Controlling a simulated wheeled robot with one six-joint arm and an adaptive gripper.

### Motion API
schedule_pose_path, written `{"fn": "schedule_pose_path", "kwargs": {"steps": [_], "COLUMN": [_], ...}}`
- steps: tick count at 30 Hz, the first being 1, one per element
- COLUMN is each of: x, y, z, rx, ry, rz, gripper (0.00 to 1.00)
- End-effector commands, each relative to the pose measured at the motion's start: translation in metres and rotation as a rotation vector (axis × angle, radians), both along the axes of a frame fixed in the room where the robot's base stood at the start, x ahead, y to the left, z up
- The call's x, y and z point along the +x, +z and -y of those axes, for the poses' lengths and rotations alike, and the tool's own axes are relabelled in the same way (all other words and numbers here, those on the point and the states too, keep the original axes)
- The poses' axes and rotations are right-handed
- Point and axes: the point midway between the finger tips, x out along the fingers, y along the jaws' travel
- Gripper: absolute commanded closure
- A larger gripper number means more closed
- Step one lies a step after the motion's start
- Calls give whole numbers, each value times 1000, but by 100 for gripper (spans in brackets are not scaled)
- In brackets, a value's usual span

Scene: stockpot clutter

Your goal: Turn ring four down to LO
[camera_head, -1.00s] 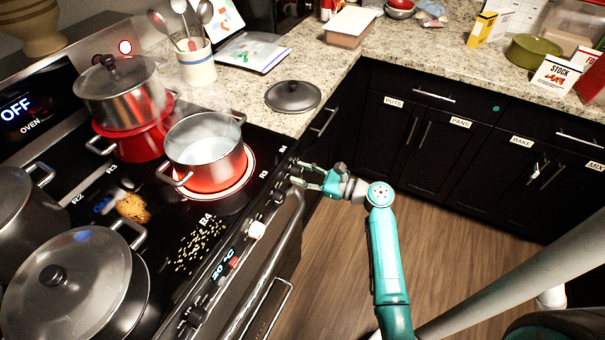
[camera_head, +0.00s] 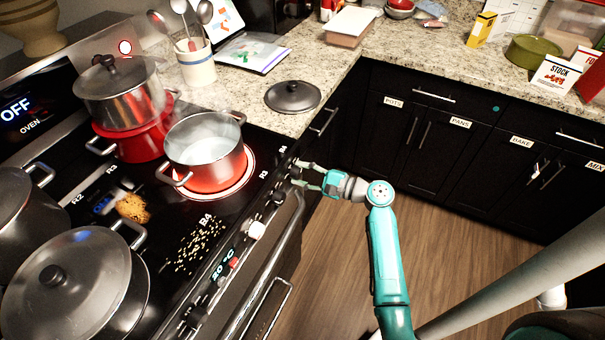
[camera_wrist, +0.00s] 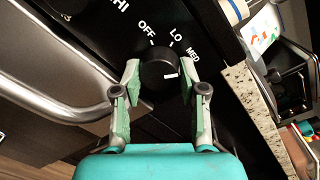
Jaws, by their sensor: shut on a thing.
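The ring knob (camera_wrist: 156,72) is a black round knob on the stove's front panel in the wrist view. Its white mark points right and slightly down, past the MED label. The OFF label (camera_wrist: 147,29), LO label (camera_wrist: 176,32) and MED label (camera_wrist: 194,54) are printed around it. My gripper (camera_wrist: 159,70) is shut on the knob, one finger on each side. In the head view my gripper (camera_head: 297,174) reaches the stove's front edge from the right; the knob it holds is hard to make out there.
A steel pot (camera_head: 206,146) of steaming liquid stands on a glowing red ring. A lid (camera_head: 293,96) lies on the counter right of the stove. The oven handle (camera_wrist: 62,98) runs beside my gripper in the wrist view. Wood floor lies open below my arm.

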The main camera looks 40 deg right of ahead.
Motion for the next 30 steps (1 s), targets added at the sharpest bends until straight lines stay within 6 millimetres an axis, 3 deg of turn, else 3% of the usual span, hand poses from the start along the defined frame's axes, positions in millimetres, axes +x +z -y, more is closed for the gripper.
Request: {"fn": "schedule_pose_path", "kwargs": {"steps": [18,30], "x": [0,0], "y": [1,1], "z": [-1,-2], "rx": [-526,-752], "ry": [1,2], "rz": [225,322], "gripper": [93,93]}}
